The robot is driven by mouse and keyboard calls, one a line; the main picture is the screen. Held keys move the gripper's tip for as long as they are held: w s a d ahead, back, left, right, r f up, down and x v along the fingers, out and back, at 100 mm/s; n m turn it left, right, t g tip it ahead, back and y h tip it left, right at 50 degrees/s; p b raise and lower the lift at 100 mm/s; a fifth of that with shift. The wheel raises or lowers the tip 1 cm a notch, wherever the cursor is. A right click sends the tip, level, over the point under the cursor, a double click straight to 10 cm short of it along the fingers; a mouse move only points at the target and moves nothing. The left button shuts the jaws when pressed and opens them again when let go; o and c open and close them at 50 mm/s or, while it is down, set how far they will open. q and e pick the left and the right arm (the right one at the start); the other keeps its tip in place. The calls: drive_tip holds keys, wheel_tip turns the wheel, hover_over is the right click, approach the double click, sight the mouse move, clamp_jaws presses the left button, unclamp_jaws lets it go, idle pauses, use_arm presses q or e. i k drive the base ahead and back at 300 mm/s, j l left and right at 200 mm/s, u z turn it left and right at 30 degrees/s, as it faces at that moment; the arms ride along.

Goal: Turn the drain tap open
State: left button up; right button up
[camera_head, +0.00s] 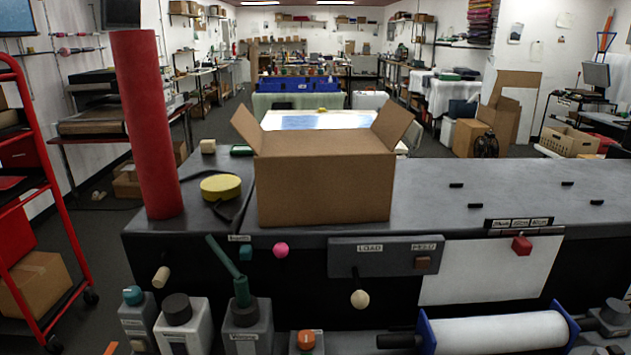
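No part is readably labelled as the drain tap, so I cannot tell which control it is. A green lever (224,257) slants down to the right at the machine's front, above a grey container (247,325) with a partly readable label. A cream knob (359,299) hangs below the grey panel (385,257) marked LOAD. A wooden peg (161,277) sticks out at the front left. A teal block (246,253) and a pink ball (281,250) sit beside the panel. Neither of my grippers is in view.
An open cardboard box (325,185), a red roll (147,130) and a yellow disc (220,187) stand on the grey machine top (440,195). Capped containers (180,325) and a white roller (500,333) line the bottom. A red cart (40,180) is at left.

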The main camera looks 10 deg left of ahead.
sight(133, 294)
drive_tip(key=u, duration=1.45)
drive_tip(key=k, duration=0.1)
